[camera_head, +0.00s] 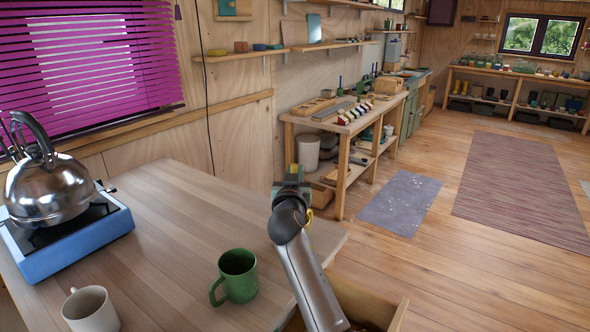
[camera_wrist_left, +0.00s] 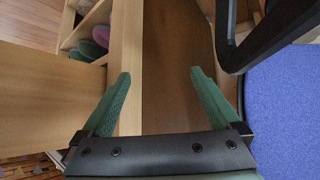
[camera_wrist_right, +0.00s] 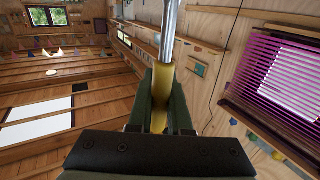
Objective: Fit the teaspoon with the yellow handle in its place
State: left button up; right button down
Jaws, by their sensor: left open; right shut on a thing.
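My right gripper (camera_wrist_right: 165,95) is shut on the yellow handle (camera_wrist_right: 161,90) of the teaspoon. In the right wrist view its metal shaft (camera_wrist_right: 170,30) runs up out of the frame, so the bowl is not seen. In the head view my right gripper (camera_head: 292,176) is raised over the table's right edge, and little of the teaspoon can be made out there. My left gripper (camera_wrist_left: 160,88) is open and empty in the left wrist view, near wooden panels. It is out of the head view. The teaspoon's place cannot be made out.
A green mug (camera_head: 239,274) and a white mug (camera_head: 90,310) stand on the wooden table (camera_head: 165,215). A steel kettle (camera_head: 48,188) sits on a blue stove (camera_head: 75,246). A wooden drawer (camera_head: 372,307) juts out at the lower right. The floor beyond is open.

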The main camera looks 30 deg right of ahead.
notch_tip(320, 180, down, 7)
jog(key=b, duration=0.6)
jog(key=shift+f, duration=0.2)
jog(key=c, duration=0.9)
grip_release()
jog(key=shift+c, duration=0.2)
jog(key=shift+o, duration=0.9)
